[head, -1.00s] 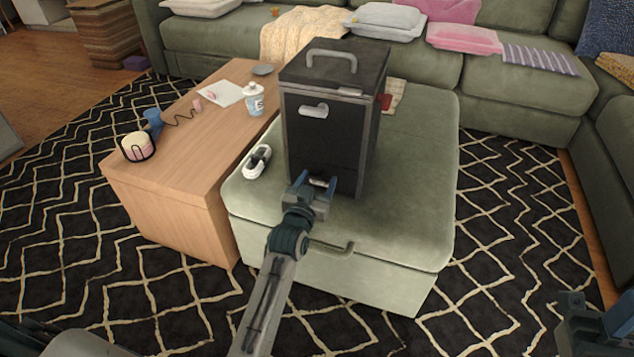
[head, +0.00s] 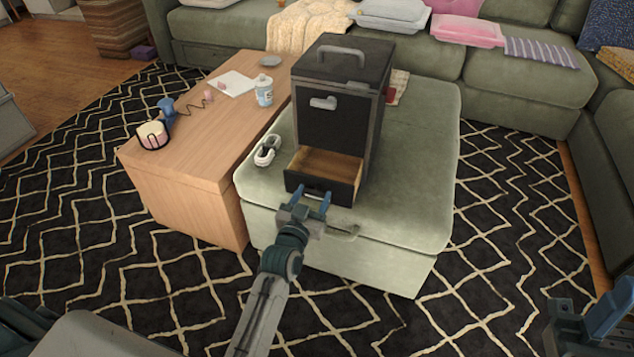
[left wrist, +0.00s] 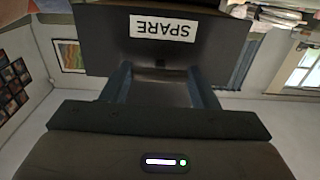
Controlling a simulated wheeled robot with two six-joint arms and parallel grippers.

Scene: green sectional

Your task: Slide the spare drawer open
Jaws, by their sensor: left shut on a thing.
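The black cabinet (head: 338,125) stands upright on the green ottoman, with a handle on top. Its bottom drawer (head: 345,186) is slid partly out, and the bare wooden inside shows. In the left wrist view the drawer front (left wrist: 200,55) carries a white label, upside down, that reads SPARE. My left gripper (head: 316,203) is at the drawer front, shut on the drawer's handle; the handle itself is mostly hidden by the fingers. My right gripper (head: 592,318) is at the bottom right edge, away from the cabinet; its fingers appear apart with nothing between them.
The ottoman (head: 425,180) has clear room right of the cabinet. A white-and-black object (head: 267,150) lies left of the drawer. A wooden table (head: 190,150) at left holds a bottle (head: 264,90), a blue cup and small items. A green sofa (head: 480,80) stands behind.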

